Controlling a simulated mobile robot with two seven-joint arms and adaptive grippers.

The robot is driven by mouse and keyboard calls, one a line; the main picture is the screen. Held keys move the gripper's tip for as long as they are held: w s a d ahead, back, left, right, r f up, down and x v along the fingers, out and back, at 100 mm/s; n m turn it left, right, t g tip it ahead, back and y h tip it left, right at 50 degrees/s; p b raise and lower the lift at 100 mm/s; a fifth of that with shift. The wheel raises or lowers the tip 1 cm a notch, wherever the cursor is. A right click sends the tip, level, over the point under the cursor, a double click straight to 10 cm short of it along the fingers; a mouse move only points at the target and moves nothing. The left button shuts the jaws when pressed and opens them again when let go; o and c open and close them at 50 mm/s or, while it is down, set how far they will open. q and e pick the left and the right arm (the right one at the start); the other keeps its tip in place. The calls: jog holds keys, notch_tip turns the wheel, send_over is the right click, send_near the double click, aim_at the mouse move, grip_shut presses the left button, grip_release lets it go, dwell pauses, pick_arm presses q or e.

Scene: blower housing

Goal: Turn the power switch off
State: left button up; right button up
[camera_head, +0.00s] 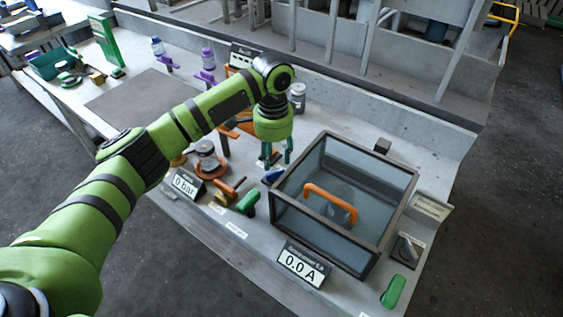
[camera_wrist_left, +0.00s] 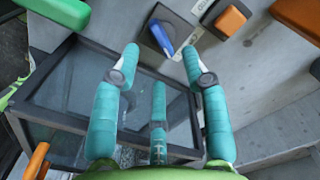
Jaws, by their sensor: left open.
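My left gripper (camera_head: 274,157) hangs over the bench just left of the glass box, fingers pointing down. In the left wrist view its three teal fingers (camera_wrist_left: 158,72) are spread apart with nothing between them. A blue lever (camera_wrist_left: 162,37) on a dark plate lies beyond the fingertips; in the head view it also shows (camera_head: 272,176) just below the gripper. A grey lever switch (camera_head: 408,249) on a plate stands right of the box. No readable label tells which is the power switch. My right gripper does not show.
The dark-framed glass box (camera_head: 390,240) with an orange handle (camera_head: 331,202) takes up the bench's right part. A display (camera_head: 303,266) reads 0.0 A. Another display (camera_head: 187,185) reads 0 bar. Green handles (camera_head: 248,201) (camera_head: 393,291) and an orange handle (camera_head: 230,189) line the front.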

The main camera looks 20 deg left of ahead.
aim_at(273, 174)
pick_arm(q)
jog(key=f, duration=0.3)
jog(key=s+f, duration=0.1)
jog(key=shift+a+f+p, duration=0.2)
jog(key=shift+f+p, duration=0.1)
jog(key=shift+f, duration=0.05)
jog(key=shift+w+f, duration=0.15)
jog(key=shift+f, duration=0.45)
jog(key=shift+c, duration=0.4)
jog(key=c, duration=0.7)
grip_shut()
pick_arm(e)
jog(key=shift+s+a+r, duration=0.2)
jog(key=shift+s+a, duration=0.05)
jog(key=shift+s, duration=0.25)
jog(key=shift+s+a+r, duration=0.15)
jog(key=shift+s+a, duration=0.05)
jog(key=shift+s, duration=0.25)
